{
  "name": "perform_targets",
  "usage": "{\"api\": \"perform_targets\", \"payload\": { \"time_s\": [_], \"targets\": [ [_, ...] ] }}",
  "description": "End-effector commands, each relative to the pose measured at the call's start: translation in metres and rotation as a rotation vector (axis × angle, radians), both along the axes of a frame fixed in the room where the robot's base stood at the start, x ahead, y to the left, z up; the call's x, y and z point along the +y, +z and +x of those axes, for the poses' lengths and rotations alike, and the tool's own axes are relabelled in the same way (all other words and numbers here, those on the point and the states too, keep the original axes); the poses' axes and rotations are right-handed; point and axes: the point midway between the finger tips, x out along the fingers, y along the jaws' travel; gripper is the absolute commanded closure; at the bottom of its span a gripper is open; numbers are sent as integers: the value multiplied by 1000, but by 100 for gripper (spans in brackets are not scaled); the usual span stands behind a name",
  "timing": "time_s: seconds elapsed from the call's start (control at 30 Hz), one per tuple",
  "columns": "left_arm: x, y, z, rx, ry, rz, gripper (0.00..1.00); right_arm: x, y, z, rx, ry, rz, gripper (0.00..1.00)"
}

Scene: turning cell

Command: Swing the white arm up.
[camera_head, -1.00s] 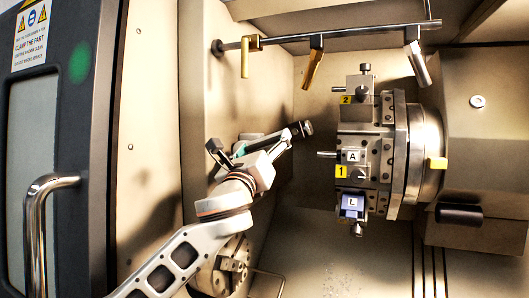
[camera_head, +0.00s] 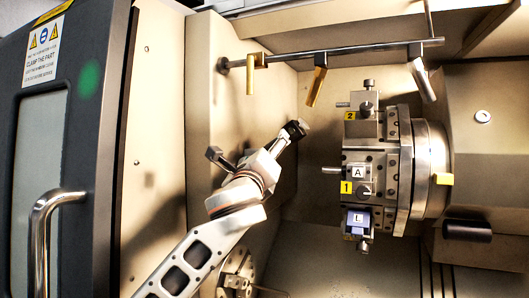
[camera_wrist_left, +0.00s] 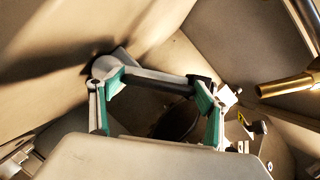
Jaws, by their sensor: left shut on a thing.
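The white arm (camera_wrist_left: 150,76) shows in the left wrist view as a pale bar with a dark part toward its right end and a round grey hub at its left. In the head view its dark end (camera_head: 296,130) sticks out past my gripper; the rest is mostly hidden behind my gripper. My left gripper (camera_head: 252,156) is shut on the arm, and its teal-padded fingers (camera_wrist_left: 160,88) lie at either side of the bar in the wrist view. My right gripper is not in view.
A tool turret (camera_head: 372,180) with several tool blocks stands right of my gripper. A rail (camera_head: 330,53) with hanging brass nozzles (camera_head: 316,86) runs above. A chuck (camera_head: 238,268) is partly behind my left arm. The door with a handle (camera_head: 42,225) is at left.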

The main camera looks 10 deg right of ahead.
Motion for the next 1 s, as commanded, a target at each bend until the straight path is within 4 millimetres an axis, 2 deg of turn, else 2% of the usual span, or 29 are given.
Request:
{"api": "perform_targets", "payload": {
  "time_s": [0.07,0.37,0.5,0.67,1.0],
  "targets": [
    [-2,2,-2,-3,-8,-4,18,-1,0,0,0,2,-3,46],
    [-1,0,-2,-2,-3,-1,18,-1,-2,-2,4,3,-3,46],
    [2,-3,-9,-2,-3,-1,18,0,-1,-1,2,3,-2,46],
    [9,-10,-29,-2,-5,0,18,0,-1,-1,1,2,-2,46],
    [28,-27,-82,-3,-7,-2,18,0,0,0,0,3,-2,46]
  ]
}}
